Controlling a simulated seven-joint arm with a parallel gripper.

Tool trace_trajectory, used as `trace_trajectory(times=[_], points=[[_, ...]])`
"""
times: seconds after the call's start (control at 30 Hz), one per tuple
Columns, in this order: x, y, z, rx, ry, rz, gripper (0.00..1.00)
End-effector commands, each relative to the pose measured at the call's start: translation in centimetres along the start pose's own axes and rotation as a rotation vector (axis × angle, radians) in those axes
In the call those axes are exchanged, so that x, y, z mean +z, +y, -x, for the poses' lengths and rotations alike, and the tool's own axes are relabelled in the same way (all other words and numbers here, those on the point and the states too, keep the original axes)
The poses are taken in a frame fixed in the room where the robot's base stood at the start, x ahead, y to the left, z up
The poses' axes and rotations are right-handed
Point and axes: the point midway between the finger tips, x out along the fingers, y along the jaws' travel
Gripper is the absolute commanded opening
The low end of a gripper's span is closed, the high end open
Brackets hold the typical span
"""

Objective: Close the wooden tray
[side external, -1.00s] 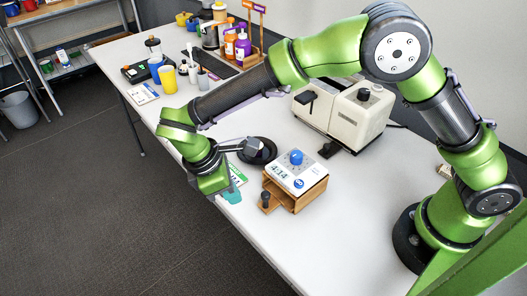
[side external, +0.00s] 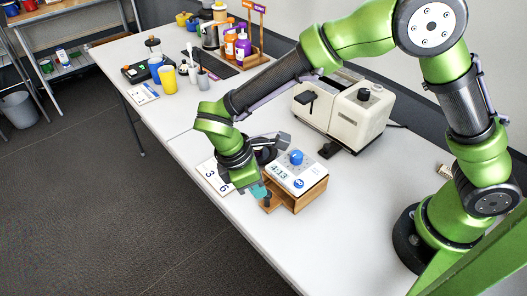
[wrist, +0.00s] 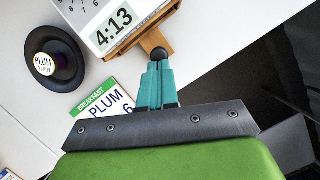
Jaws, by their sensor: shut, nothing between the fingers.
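The wooden tray (side external: 274,207) is a small drawer sticking partly out of a wooden box (side external: 303,195) with a white timer top. In the wrist view the tray (wrist: 157,22) shows as a wooden strip beyond the timer's edge, with a dark round knob (wrist: 159,53) at its end. My gripper (side external: 260,192) has its teal fingers together with nothing between them. In the wrist view the fingertips (wrist: 158,66) are right at the outer side of the knob, touching or nearly so. The side view hides part of the tray's front behind the gripper.
A dark round dish (wrist: 68,62) labelled PLUM and a green-and-white breakfast card (wrist: 104,106) lie beside the box. A cream appliance (side external: 345,112) stands behind it. The table's front edge is close to my gripper. Bare tabletop (side external: 345,205) lies right of the box.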

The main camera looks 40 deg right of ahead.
Motion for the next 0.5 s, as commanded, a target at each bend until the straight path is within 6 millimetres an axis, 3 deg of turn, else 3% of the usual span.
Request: trace_trajectory(times=[0.33,0.5], points=[[0.5,0.1,-0.6,-0.006,-0.022,-0.006,0.0],[-1.1,0.2,0.0,-0.002,-0.017,-0.003,0.0]])
